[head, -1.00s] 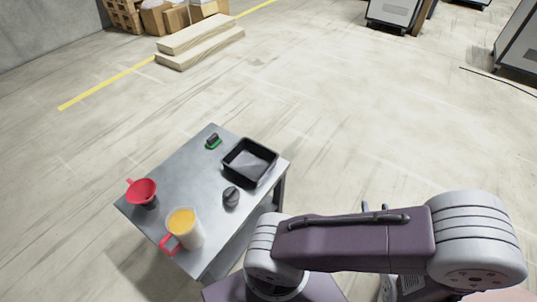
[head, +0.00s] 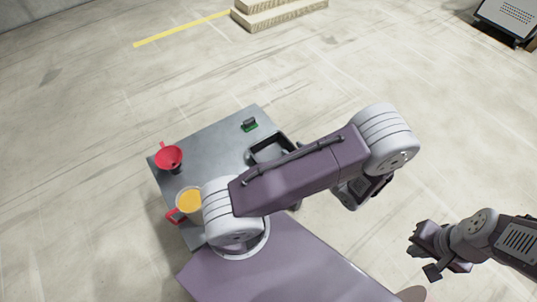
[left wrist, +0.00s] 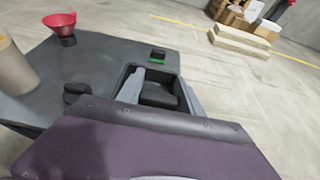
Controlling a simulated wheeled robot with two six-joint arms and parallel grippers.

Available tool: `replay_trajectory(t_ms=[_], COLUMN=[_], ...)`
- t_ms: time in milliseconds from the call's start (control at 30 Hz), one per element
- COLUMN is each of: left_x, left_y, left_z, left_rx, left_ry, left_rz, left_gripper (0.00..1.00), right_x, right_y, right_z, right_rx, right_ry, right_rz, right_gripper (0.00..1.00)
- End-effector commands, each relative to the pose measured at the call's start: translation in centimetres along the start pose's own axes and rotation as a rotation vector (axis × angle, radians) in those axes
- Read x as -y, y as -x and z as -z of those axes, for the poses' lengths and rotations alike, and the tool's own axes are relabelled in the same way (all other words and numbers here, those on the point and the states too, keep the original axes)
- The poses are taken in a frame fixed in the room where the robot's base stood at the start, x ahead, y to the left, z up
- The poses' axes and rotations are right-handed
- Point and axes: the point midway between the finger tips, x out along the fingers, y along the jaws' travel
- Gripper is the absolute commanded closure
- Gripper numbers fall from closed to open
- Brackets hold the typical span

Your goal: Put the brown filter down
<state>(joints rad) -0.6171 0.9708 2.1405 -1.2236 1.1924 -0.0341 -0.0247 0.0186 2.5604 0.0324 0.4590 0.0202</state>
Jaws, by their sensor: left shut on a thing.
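My left gripper shows in the left wrist view (left wrist: 160,86) as two grey fingers on either side of a dark, blocky thing (left wrist: 158,97). I take this to be the brown filter, though it looks almost black here.
The grey table (head: 215,145) carries a red funnel (head: 169,158), a jug of orange liquid (head: 188,201) and a small green-based item (head: 249,125). A dark rounded object (left wrist: 75,93) lies near the tray (head: 268,143). Open floor lies beyond; wooden planks (head: 280,15) are far back.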

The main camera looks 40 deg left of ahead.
Motion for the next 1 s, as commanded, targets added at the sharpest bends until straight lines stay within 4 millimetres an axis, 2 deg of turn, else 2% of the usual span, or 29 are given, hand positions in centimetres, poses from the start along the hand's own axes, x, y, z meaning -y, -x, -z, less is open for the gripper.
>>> replay_trajectory(t_ms=[200,300,400,500,667,900,1000], left_x=[-0.9,-1.1,-1.3,-1.3,-1.2,-1.2,-1.2], left_y=[-6.8,-9.8,-11.8,-12.8,-13.0,-14.5,-14.4], left_z=[1.7,2.1,2.3,2.2,2.3,6.0,5.8], left_rx=[0.001,0.001,0.0,-0.001,0.0,0.0,0.0], left_ry=[-0.001,0.0,0.0,-0.001,-0.001,-0.003,0.0], left_rz=[-0.011,-0.008,-0.006,-0.002,0.001,0.0,0.001], left_gripper=[0.99,0.99,0.99,0.99,0.99,0.99,0.99], right_x=[-0.1,-0.1,-0.1,-0.1,-0.1,-0.1,-0.1], right_y=[-3.0,-3.9,-4.4,-4.6,-4.7,-6.9,-6.6], right_z=[-0.3,-0.4,-0.5,-0.5,-0.5,-0.7,-0.7], right_rx=[0.0,0.0,0.0,0.0,0.0,0.0,0.0], right_ry=[0.0,0.0,0.0,0.0,0.0,0.0,0.0], right_rz=[0.0,0.0,0.0,0.0,0.0,0.0,0.0], right_gripper=[1.0,1.0,1.0,1.0,1.0,1.0,1.0])
